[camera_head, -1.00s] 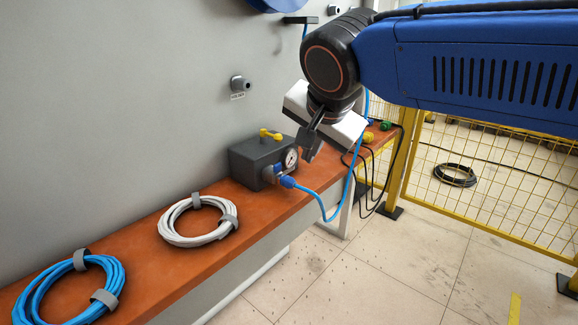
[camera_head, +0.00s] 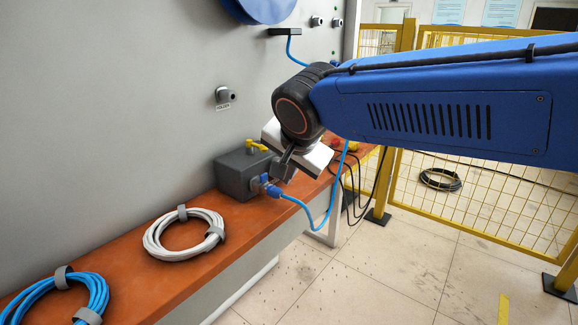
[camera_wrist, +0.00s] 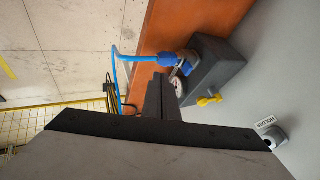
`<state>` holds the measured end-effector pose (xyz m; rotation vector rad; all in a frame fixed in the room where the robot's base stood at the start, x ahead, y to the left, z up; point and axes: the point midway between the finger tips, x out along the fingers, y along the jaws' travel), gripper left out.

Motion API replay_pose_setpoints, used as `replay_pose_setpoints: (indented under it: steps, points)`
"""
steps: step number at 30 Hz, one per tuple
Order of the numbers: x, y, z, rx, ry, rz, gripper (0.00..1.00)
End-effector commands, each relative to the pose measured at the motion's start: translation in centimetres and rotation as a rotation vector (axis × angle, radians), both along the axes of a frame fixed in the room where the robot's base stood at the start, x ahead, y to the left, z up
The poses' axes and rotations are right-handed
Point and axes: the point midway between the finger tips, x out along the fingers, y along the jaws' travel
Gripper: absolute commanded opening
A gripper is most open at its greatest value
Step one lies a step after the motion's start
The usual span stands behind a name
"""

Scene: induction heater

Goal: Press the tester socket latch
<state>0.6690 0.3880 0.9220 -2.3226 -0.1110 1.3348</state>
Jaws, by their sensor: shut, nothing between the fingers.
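The tester is a dark grey box (camera_head: 238,174) on the orange bench, with a yellow valve handle (camera_head: 256,145) on top. A blue hose fitting (camera_head: 268,188) sits at its front socket. In the wrist view the box (camera_wrist: 218,66), the blue fitting (camera_wrist: 166,60) and a small metal part (camera_wrist: 181,66) at the socket show. I cannot tell for sure which part is the latch. The round gauge (camera_wrist: 179,90) is partly hidden by my fingers. My gripper (camera_head: 281,174) is shut and empty, just in front of the box's gauge side; I cannot tell whether it touches.
A blue hose (camera_head: 323,218) hangs from the fitting past the bench edge. A white coil (camera_head: 160,243) and a blue coil (camera_head: 98,290) lie on the bench (camera_head: 150,292). A holder (camera_head: 226,95) sticks out of the grey wall. A yellow fence (camera_head: 480,195) stands right.

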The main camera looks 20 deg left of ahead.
Motion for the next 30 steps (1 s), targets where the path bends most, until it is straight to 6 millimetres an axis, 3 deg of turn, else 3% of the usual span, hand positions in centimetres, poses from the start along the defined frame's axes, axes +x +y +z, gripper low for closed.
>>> replay_pose_setpoints:
  steps: [6, 15, 30]
  points:
    - [2.0, 1.3, -2.8, -0.001, 0.001, 0.000, 0.00]
    - [3.1, 4.2, -2.6, 0.001, 0.000, 0.000, 0.00]
    - [3.3, 4.8, -2.6, 0.001, 0.000, 0.000, 0.00]
